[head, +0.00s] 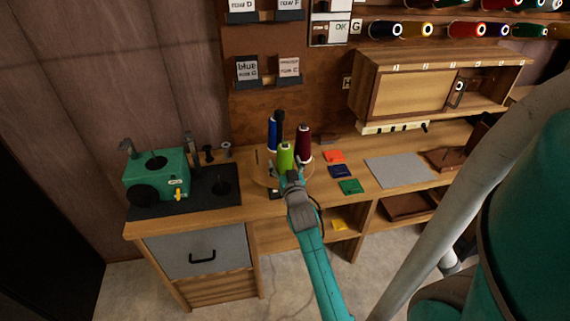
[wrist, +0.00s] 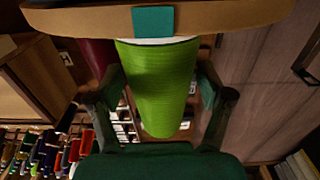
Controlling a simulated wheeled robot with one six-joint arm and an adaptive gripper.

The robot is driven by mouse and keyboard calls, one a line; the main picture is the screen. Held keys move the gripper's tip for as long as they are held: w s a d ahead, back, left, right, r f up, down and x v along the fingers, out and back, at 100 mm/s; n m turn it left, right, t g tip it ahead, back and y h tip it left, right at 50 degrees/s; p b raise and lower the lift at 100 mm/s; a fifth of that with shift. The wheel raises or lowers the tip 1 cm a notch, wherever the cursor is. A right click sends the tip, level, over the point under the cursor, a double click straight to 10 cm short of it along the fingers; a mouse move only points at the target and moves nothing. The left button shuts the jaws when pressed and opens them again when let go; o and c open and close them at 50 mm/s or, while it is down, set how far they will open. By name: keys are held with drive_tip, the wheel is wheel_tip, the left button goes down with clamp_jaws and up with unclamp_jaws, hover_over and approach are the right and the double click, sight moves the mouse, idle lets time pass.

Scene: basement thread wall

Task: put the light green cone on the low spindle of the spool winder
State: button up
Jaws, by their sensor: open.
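The light green cone (head: 286,157) stands among other cones on a round wooden stand (head: 262,178) on the bench. My gripper (head: 291,178) is right in front of it and hides its lower part. In the wrist view the cone (wrist: 158,85) lies between my two open fingers, one on each side; I cannot tell whether they touch it. The teal spool winder (head: 157,176) stands on a dark base at the bench's left end.
A blue cone (head: 272,135), a black one (head: 280,122) and a dark red one (head: 304,143) stand close behind and beside the green cone. Coloured squares and a grey mat (head: 400,169) lie to the right. A wooden cabinet (head: 420,87) stands behind.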

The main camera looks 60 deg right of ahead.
drive_tip(key=shift+r, duration=0.15)
drive_tip(key=v, duration=1.2)
drive_tip(key=s+a+f+n+t+y, duration=0.2)
drive_tip(key=s+a+f+y, duration=0.1)
drive_tip(key=a, duration=0.8)
drive_tip(key=s+a+f+n+t+y, duration=0.1)
drive_tip(key=s+a+f+n+y, duration=0.15)
drive_tip(key=a, duration=0.75)
drive_tip(key=s+a+r+n+y, duration=0.2)
drive_tip(key=s+a+n+y, duration=0.3)
drive_tip(key=s+a, duration=0.9)
drive_tip(key=s+y, duration=0.3)
drive_tip(key=shift+a+r, duration=0.3)
drive_tip(key=shift+a, duration=0.05)
drive_tip(key=shift+s, duration=0.1)
